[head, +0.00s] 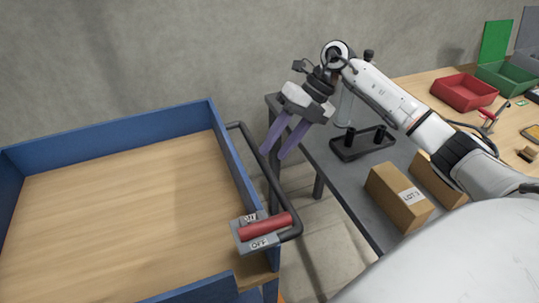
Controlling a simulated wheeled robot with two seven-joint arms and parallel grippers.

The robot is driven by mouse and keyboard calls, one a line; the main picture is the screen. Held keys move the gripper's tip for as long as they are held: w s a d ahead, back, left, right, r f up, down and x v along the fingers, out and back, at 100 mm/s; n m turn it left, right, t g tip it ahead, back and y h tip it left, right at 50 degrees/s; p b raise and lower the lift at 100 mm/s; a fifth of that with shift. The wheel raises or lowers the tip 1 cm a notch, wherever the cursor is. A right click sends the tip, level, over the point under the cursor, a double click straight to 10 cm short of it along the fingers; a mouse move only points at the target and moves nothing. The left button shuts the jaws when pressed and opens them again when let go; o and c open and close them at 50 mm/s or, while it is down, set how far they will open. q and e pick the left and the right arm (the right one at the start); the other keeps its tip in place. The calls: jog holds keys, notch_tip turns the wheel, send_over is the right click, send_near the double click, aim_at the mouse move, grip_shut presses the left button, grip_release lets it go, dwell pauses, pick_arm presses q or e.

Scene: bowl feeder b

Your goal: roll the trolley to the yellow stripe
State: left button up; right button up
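The trolley has a flat wooden deck (120,210) with blue side walls and fills the left of the head view. Its dark bar handle (276,185) runs along its right side. At the handle's near end is a grey plate with ON and OFF labels (259,244) and a red lever (266,226). The lever lies across the plate, partly over the ON label. My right gripper (275,154) has its two purple fingers apart, pointing down close to the handle's far part. Nothing shows between them; contact with the handle cannot be told. My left gripper and the yellow stripe are not in view.
A dark grey bench (330,158) stands right of the trolley, holding a black holder (362,146) and cardboard boxes (396,198). A wooden table behind carries a red bin (464,92) and a green bin (507,80). A narrow floor gap separates trolley and bench.

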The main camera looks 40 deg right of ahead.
aim_at(266, 162)
jog(key=shift+x, duration=1.7)
jog(key=shift+d, duration=0.1)
grip_shut()
